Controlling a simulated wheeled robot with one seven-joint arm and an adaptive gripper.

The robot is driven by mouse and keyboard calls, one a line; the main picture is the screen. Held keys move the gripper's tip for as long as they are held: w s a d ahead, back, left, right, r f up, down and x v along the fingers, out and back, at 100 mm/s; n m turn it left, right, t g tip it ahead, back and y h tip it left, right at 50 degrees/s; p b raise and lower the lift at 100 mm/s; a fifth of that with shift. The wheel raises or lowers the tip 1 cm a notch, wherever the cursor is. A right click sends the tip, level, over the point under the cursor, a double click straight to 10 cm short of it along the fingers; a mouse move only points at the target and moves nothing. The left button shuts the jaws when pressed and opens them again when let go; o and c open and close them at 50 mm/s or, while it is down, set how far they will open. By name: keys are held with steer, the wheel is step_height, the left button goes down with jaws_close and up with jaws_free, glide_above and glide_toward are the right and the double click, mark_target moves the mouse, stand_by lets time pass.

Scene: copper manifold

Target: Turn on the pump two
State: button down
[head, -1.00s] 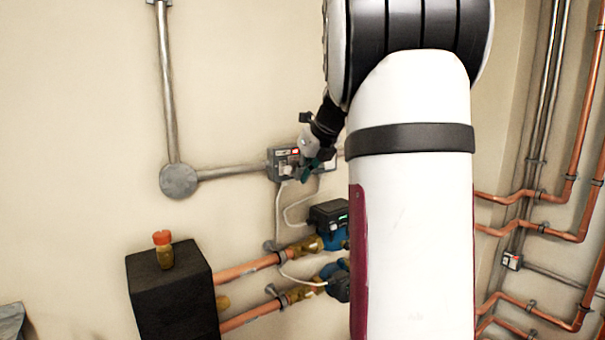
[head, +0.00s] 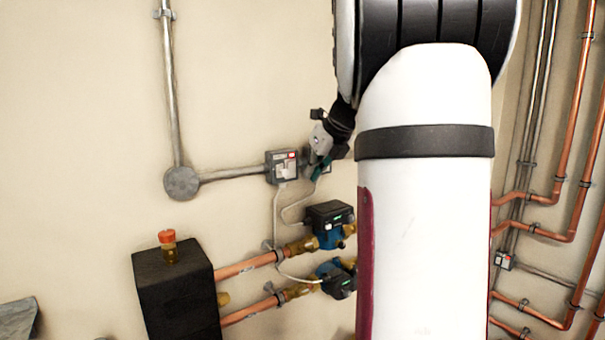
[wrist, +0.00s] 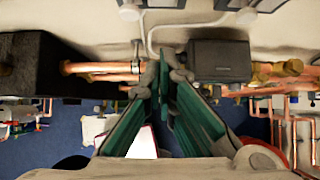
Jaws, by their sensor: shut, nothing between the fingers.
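A grey switch box (head: 282,166) with a red-and-white label is on the wall. My gripper (head: 320,170) is just right of it, fingertips pointing down, and hides what is behind it. In the wrist view the green fingers (wrist: 163,80) come together, shut and empty. The upper pump (head: 330,222), black and blue with a green display, is below the gripper. A dark pump housing (wrist: 220,60) is right of the fingertips in the wrist view. I cannot tell which pump is number two.
Copper pipes (head: 250,264) run from a black block (head: 175,290) with a red-capped fitting (head: 169,246) to the pumps. Grey conduit (head: 232,172) and looping cables (head: 276,215) run close by. More copper pipes (head: 530,195) line the right wall. The wall above the switch box is bare.

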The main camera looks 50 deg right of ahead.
steer(key=s+a+r, duration=0.1)
steer(key=s+r, duration=0.3)
steer(key=s, duration=0.1)
steer(key=shift+s+b, duration=0.25)
steer(key=shift+b, duration=0.2)
steer(key=shift+r, duration=0.1)
steer(key=shift+a, duration=0.1)
steer(key=s+a+f+n+g+y, duration=0.1)
steer(key=a+f+n, duration=0.1)
steer(key=a+n, duration=0.8)
steer(key=a+f+n+y, duration=0.1)
steer(key=a+f+n, duration=0.2)
steer(key=a+n, duration=0.75)
steer(key=s+a+f+n, duration=0.4)
steer(key=s+a+n, duration=0.1)
steer(key=a+n, duration=0.3)
steer(key=s+a+f+n, duration=0.5)
steer(key=a+n, duration=0.3)
steer(key=n, duration=0.2)
steer(key=shift+s+g, duration=0.25)
steer(key=shift+g, duration=0.15)
steer(key=shift+a, duration=0.1)
